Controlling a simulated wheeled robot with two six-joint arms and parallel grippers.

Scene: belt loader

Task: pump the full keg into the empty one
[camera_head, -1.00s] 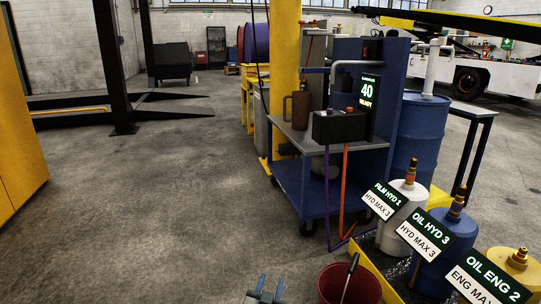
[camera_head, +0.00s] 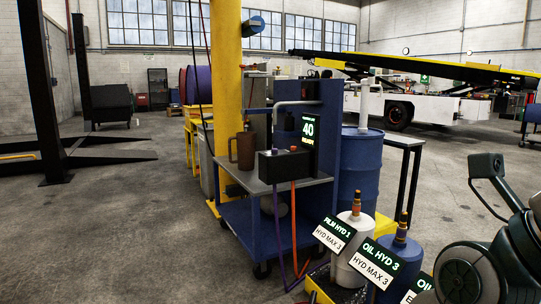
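A white keg (camera_head: 352,262) with a brass-coloured neck stands at bottom centre-right behind a sign that seems to read "FILM HYD 1", HYD MAX 3. A blue keg (camera_head: 405,250) stands to its right behind "OIL HYD 3", HYD MAX 3. Their fill levels do not show. A black pump box (camera_head: 285,165) sits on the blue cart's shelf, with a purple hose (camera_head: 278,235) and an orange hose (camera_head: 294,225) hanging from it. A display (camera_head: 308,130) shows 40 above a small, blurred word. Dark links, apparently my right arm, fill the lower right. Neither gripper shows.
The blue cart (camera_head: 243,222) stands beside a yellow pillar (camera_head: 228,70). A brown jug (camera_head: 244,150) sits on its shelf. A large blue drum (camera_head: 360,170) and a dark stand (camera_head: 409,143) are behind the kegs.

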